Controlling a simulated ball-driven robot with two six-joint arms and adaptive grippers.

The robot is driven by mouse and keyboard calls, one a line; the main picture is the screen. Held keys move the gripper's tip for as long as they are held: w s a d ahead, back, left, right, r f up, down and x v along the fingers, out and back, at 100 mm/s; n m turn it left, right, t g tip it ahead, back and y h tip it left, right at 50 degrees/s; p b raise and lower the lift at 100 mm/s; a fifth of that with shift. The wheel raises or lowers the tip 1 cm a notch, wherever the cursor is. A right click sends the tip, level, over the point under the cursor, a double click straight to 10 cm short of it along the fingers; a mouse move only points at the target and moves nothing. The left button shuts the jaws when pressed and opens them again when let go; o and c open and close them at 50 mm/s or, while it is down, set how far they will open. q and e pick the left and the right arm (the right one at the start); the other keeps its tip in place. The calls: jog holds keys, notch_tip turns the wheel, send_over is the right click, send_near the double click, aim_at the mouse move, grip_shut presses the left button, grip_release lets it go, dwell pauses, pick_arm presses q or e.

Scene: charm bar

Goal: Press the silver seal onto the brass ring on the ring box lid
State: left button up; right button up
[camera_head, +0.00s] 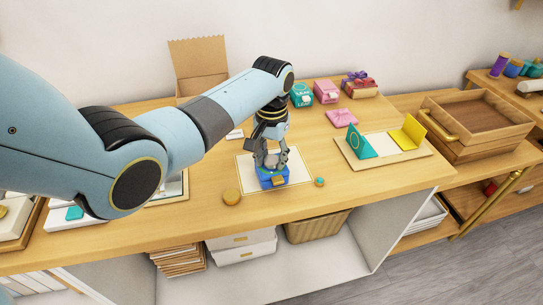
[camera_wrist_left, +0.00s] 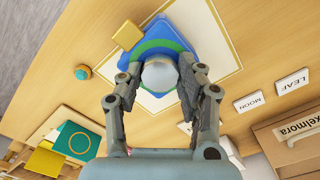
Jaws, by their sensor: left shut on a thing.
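My left gripper (camera_head: 271,158) points down over the mat (camera_head: 246,176) and is shut on the silver seal. In the left wrist view, the seal's rounded pale top (camera_wrist_left: 159,76) sits between the fingers of the gripper (camera_wrist_left: 157,82). Directly below is the blue ring box (camera_head: 267,182), which also shows in the left wrist view (camera_wrist_left: 182,36) with a green band on its lid and a gold tab at one edge. The brass ring is hidden under the seal and fingers. I cannot tell whether the seal touches the lid. My right gripper is out of view.
Leaf and Moon labels (camera_wrist_left: 292,81) lie nearby.

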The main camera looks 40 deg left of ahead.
aim_at(271, 160)
pick_arm(q)
jog(key=shift+s+f, duration=0.15)
jog(key=o, duration=0.9)
jog(key=o, duration=0.4)
jog(key=shift+r+p, duration=0.55)
jog(key=shift+r, duration=3.05)
